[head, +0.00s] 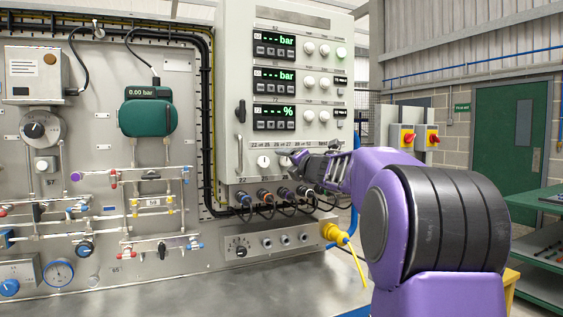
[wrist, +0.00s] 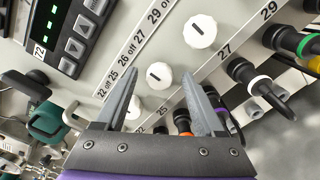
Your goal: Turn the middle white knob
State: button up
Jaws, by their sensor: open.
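Three white knobs sit in a row on the grey panel. The middle white knob (wrist: 159,76) has a dark slot mark and shows between my fingertips in the wrist view; whether the fingers reach around it or stop short of it, I cannot tell. Another white knob (wrist: 200,31) is beyond it to the upper right, and a third white knob (wrist: 133,107) is partly hidden by my left finger. In the head view, a left knob (head: 264,162) and a knob beside it (head: 284,160) show near my gripper (head: 298,157). My gripper is open and empty in the wrist view (wrist: 156,77).
Dark connectors with coloured rings (head: 264,195) and cables stick out just below the knobs. Above are displays (head: 274,112) with buttons and small white knobs. A black handle (head: 240,111) is at the panel's left. A yellow plug (head: 333,233) hangs at lower right.

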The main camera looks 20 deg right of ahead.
jog(key=shift+w, duration=0.15)
jog(key=shift+c, duration=0.2)
grip_shut()
jog(key=shift+r, duration=0.1)
dwell(0.3)
jog(key=m+p, duration=0.4)
jog(key=shift+r+m, duration=0.15)
jog(key=shift+m, duration=0.15)
jog(key=shift+m+p, duration=1.65)
jog(key=shift+m, duration=0.55)
